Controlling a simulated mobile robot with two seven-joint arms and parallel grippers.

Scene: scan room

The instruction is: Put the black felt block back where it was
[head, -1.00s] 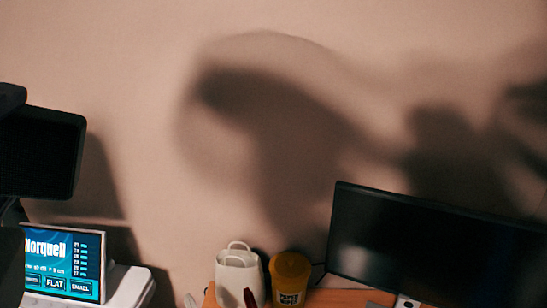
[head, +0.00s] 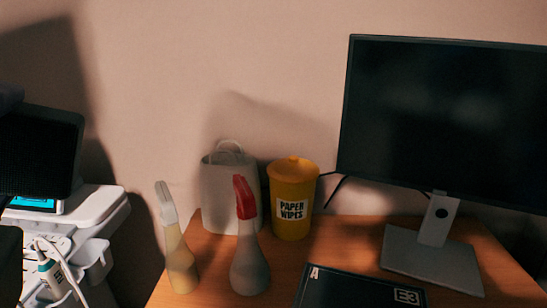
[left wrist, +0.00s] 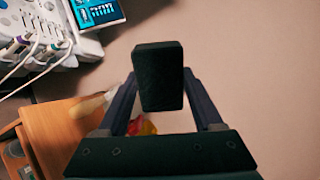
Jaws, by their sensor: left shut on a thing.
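The black felt block (left wrist: 158,75) is a dark upright box in the middle of the left wrist view. My left gripper (left wrist: 161,88) is shut on it, with one finger along each side. In the head view, a dark, rough-faced shape at the left edge looks like the same block (head: 40,155), held high in front of a white medical machine. Most of my left arm there is cut off by the frame edge. My right gripper is in neither view now.
A wooden desk (head: 325,240) bears a monitor (head: 440,120), a yellow wipes canister (head: 292,205), a white container (head: 218,190), a red-topped spray bottle (head: 248,260), a pale spray bottle (head: 178,255) and a dark flat item marked E3 (head: 355,290). The white machine (head: 75,235) stands left of it.

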